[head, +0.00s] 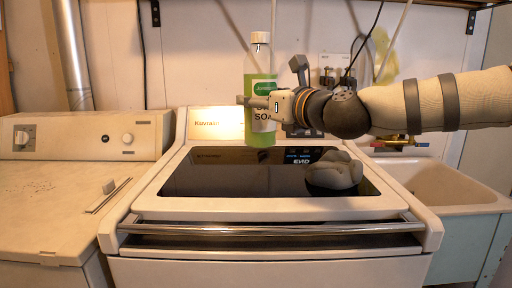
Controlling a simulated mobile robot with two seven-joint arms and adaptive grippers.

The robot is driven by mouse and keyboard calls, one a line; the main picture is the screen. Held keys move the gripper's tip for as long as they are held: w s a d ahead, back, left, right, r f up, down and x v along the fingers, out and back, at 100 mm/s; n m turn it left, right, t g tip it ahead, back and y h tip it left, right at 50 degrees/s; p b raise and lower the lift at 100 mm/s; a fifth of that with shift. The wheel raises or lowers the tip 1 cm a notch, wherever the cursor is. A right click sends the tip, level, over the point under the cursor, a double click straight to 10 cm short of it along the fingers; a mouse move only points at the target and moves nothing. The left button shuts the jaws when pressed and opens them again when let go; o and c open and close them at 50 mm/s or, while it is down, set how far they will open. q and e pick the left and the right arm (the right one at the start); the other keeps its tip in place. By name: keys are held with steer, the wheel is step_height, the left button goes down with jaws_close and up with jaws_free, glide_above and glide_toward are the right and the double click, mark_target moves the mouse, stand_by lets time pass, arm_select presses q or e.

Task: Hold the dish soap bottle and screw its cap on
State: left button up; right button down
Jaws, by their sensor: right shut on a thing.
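The dish soap bottle (260,86) is clear with green liquid and a green and white label. It is upright at the back of the dark-topped washer; I cannot tell whether its base touches the surface. A white cap (260,38) sits at the top of its neck; how tightly it is seated cannot be seen. My right gripper (257,102) reaches in from the right and is shut on the bottle's body, across the label. Its fingers hide part of the label. My left gripper is out of view.
A grey lumpy thing (335,170) lies on the right of the washer's dark top (235,183). A second white machine (70,190) stands at left. A sink (440,188) with a brass tap (400,141) is at right. The front of the dark top is clear.

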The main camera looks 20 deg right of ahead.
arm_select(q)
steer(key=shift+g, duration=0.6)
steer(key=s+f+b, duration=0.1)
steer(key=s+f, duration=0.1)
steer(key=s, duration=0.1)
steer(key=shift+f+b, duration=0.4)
arm_select(e)
steer(key=w+d+f, duration=0.1)
steer(key=w+f, duration=0.5)
steer(key=w, duration=0.1)
steer(key=shift+f, duration=0.3)
steer(key=shift+d+r, duration=0.1)
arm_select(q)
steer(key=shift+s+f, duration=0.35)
arm_select(e)
steer(key=f, duration=0.2)
steer(key=w+f, duration=0.1)
steer(key=f, duration=0.1)
steer(key=shift+d, duration=0.1)
steer(key=shift+f+b, duration=0.4)
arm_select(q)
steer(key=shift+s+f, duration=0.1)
arm_select(e)
steer(key=c, duration=0.5)
jaws_free()
steer(key=shift+s, duration=0.1)
